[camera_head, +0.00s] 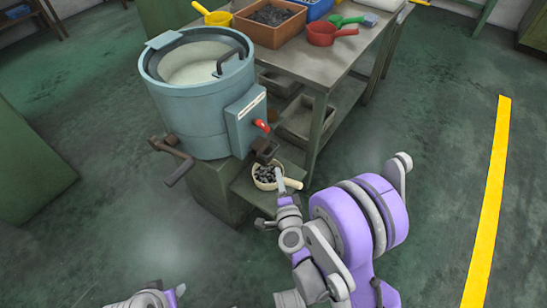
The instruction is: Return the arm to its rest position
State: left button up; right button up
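My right gripper (280,183) is low in the middle of the head view, at the end of my purple and grey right arm. Its fingers are beside a cream scoop (259,184) and overlap it in the picture. The scoop holds small dark metal pieces and its handle (293,183) points right. I cannot tell whether the fingers touch the scoop or whether they are open or shut. A small piece of grey and purple arm shows at the bottom left edge; no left fingers are visible there.
A blue-grey drum machine (190,119) with a crank and red knob stands behind the scoop. To its right, a metal table (313,68) carries a brown bin (270,33), a red scoop (322,33) and a green-handled brush (345,21). Floor is clear toward the yellow line (491,190).

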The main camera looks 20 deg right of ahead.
jog(key=s+a+r+n+g+y, duration=0.4)
jog(key=s+a+r+n+y, duration=0.15)
jog(key=n, duration=0.55)
jog(key=s+d+f+n+g+h, duration=0.1)
jog(key=s+d+n+g+h, duration=0.2)
jog(key=s, duration=0.6)
jog(key=s+d+f+n+g, duration=0.1)
jog(key=s+d+n+g, duration=0.25)
jog(key=s, duration=0.55)
pick_arm(q)
notch_tip(320, 180, up, 26)
jog(key=w+t+p, duration=0.1)
jog(key=p, duration=2.1)
jog(key=shift+f, duration=0.25)
pick_arm(e)
notch_tip(320, 180, up, 26)
jog(key=shift+w, duration=0.3)
jog(key=shift+s+d, duration=0.1)
jog(key=shift+s, duration=0.05)
